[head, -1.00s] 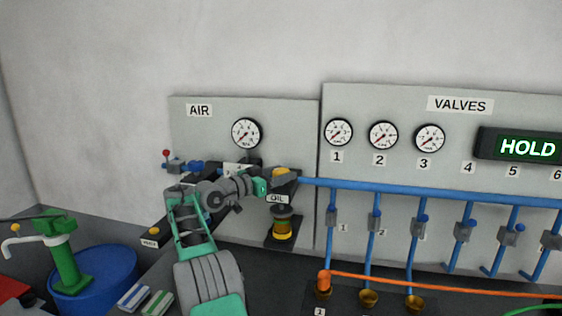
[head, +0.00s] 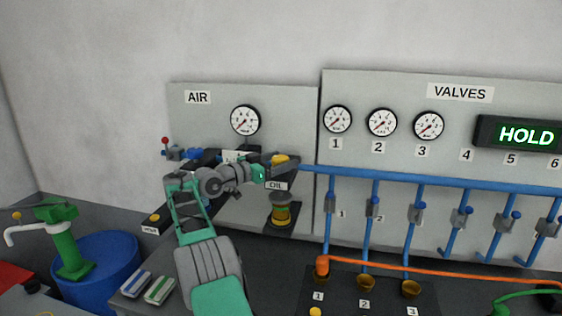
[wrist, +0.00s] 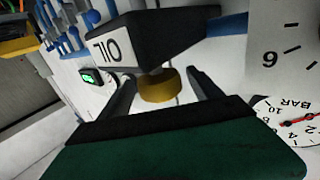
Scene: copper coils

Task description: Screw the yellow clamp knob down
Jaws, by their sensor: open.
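The yellow clamp knob (head: 280,160) sits on top of the dark block labelled OIL (head: 293,169), at the left wall panel. In the wrist view, which is turned nearly upside down, the knob (wrist: 160,88) lies between the two dark fingers of my gripper (wrist: 162,76). The fingers are apart, with a gap showing on each side of the knob. In the head view my gripper (head: 268,171) reaches the block from the left. My forearm and wrist hide part of the equipment there.
The AIR gauge (head: 245,120) is above. A red-tipped lever (head: 166,141) stands left. A green hand pump (head: 65,240) and blue drum (head: 108,262) are at lower left.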

